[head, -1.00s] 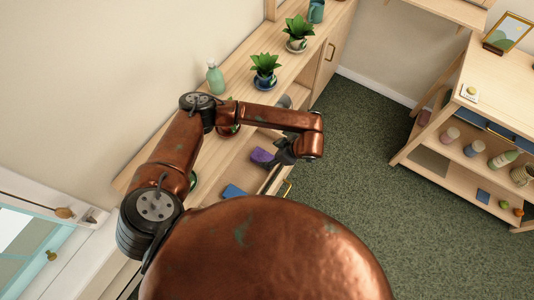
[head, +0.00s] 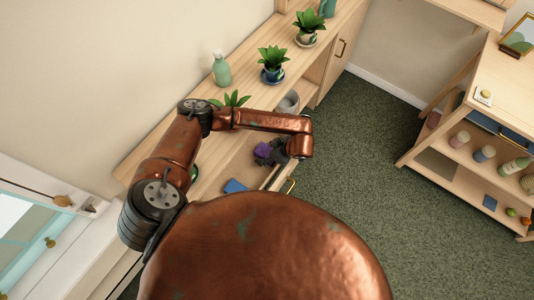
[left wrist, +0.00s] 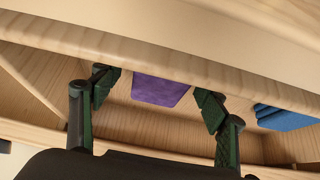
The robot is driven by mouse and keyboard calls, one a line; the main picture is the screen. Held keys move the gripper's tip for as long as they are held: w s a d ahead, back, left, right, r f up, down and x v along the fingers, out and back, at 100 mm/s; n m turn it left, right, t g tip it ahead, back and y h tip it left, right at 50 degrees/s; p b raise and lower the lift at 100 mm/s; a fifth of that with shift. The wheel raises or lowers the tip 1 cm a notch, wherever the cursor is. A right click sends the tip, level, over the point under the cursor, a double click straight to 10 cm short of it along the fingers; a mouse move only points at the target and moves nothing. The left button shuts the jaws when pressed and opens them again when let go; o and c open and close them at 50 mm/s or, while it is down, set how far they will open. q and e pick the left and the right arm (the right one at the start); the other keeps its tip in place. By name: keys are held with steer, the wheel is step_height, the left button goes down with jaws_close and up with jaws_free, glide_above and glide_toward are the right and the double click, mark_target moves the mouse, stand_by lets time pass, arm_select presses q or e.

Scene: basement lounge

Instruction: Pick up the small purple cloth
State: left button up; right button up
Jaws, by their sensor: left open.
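The small purple cloth (head: 262,149) lies in the open drawer (head: 243,163) of the long wooden cabinet, partly hidden by my gripper in the head view. My left gripper (head: 270,154) is over the drawer, right beside the cloth. In the left wrist view the purple cloth (left wrist: 160,90) shows between the two spread fingers of my left gripper (left wrist: 156,94). The fingers are open and hold nothing. A wooden edge crosses above the cloth in that view and seems to cover its far part. My right gripper is not in view.
A blue cloth (head: 235,186) lies in the same drawer; it also shows right of the fingers in the left wrist view (left wrist: 286,118). Potted plants (head: 272,62) and a green bottle (head: 221,69) stand on the cabinet top. Open green carpet (head: 360,190) lies to the right.

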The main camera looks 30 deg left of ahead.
mark_target(263, 149)
arm_select(q)
steer(key=shift+c, duration=0.7)
steer(key=c, duration=1.2)
steer(key=shift+r, duration=0.5)
step_height(263, 149, up, 2)
steer(key=shift+r, duration=0.2)
steer(key=s+d+r+p, duration=0.1)
steer(key=s+r, duration=0.2)
steer(key=s, duration=0.1)
steer(key=s+r+p, duration=0.1)
steer(key=s+r, duration=0.2)
steer(key=s, duration=0.2)
steer(key=s+d+r+p, duration=0.1)
steer(key=s+r, duration=0.2)
steer(key=s, duration=0.1)
steer(key=shift+s+d+r, duration=0.35)
steer(key=shift+s, duration=0.05)
